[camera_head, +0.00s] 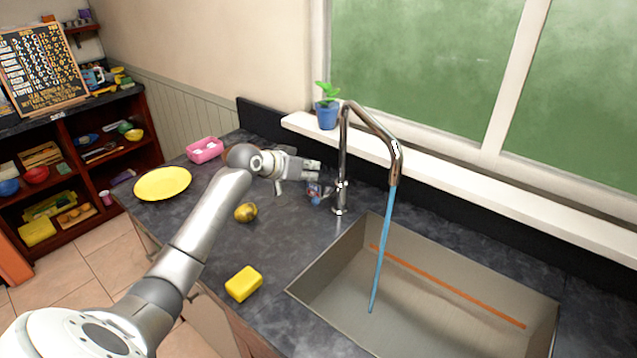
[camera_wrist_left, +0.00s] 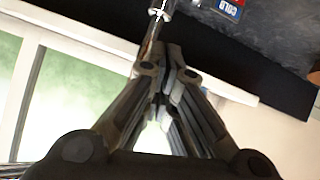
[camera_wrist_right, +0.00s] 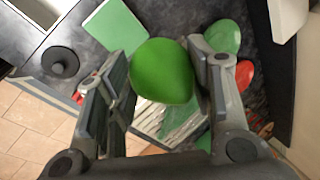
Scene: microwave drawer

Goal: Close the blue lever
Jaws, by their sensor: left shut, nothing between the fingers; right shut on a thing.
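A small blue and red piece (camera_head: 315,191) sits at the base of the metal faucet (camera_head: 342,160); part of it is hard to make out. In the left wrist view, a blue label reading COLD (camera_wrist_left: 228,8) shows at the top edge, with red beside it. No separate lever shape is clear. Blue water (camera_head: 382,250) runs from the spout into the sink. My left gripper (camera_head: 313,168) is shut and empty, just above and left of the faucet base; its fingers also show in the left wrist view (camera_wrist_left: 165,58). My right gripper (camera_wrist_right: 160,54) is shut on a green rounded object (camera_wrist_right: 162,80).
The sink (camera_head: 460,320) is at the right. A potted plant (camera_head: 327,112) stands on the sill. A yellow sponge (camera_head: 244,284), a yellow plate (camera_head: 162,183), a gold round object (camera_head: 246,212) and a pink tray (camera_head: 204,150) lie on the dark counter.

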